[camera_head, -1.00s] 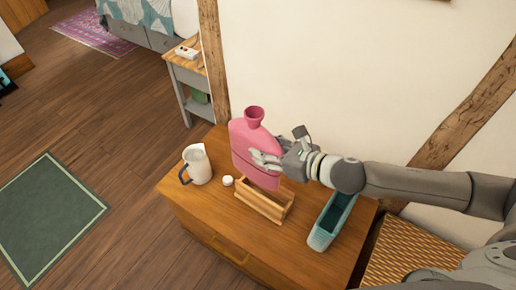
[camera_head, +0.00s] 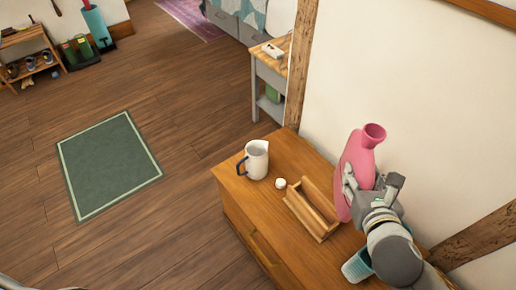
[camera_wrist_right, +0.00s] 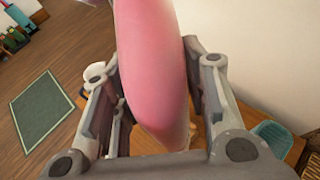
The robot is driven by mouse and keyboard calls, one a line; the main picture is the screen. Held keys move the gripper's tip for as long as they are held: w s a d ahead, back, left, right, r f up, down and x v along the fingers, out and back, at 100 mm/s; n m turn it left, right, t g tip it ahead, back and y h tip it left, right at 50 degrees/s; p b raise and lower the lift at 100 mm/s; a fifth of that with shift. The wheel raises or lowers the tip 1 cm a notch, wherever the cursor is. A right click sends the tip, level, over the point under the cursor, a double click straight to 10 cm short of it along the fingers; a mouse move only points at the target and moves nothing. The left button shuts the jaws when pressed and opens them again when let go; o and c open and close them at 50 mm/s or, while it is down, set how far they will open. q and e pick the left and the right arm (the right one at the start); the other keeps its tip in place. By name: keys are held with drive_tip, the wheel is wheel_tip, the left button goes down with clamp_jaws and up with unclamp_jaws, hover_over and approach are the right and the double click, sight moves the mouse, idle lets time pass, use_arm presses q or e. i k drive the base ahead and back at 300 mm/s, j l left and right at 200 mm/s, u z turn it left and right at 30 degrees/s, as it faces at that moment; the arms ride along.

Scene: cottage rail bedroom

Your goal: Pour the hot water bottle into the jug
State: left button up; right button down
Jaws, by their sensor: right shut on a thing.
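The pink hot water bottle (camera_head: 357,165) is held in my right gripper (camera_head: 362,187), which is shut on its body. It leans a little, with its open neck up and to the right in the head view. It fills the middle of the right wrist view (camera_wrist_right: 152,65) between the two fingers. The white jug (camera_head: 257,163) with a dark blue handle stands upright on the wooden chest (camera_head: 250,212), to the left of the bottle and apart from it. My left gripper is not in view.
A small white cap (camera_head: 280,183) lies beside the jug. An open wooden box (camera_head: 312,210) sits between jug and gripper. A teal container (camera_head: 357,267) is partly hidden under my right arm. The wall and a timber post (camera_head: 303,60) bound the chest's far side.

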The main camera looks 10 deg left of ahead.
sight(256, 157)
drive_tip(key=i+j+z, duration=0.2)
drive_tip(key=j+z, duration=0.15)
drive_tip(key=j, duration=1.65)
drive_tip(key=j+z, duration=0.4)
drive_tip(key=j, duration=1.6)
drive_tip(key=k, duration=0.05)
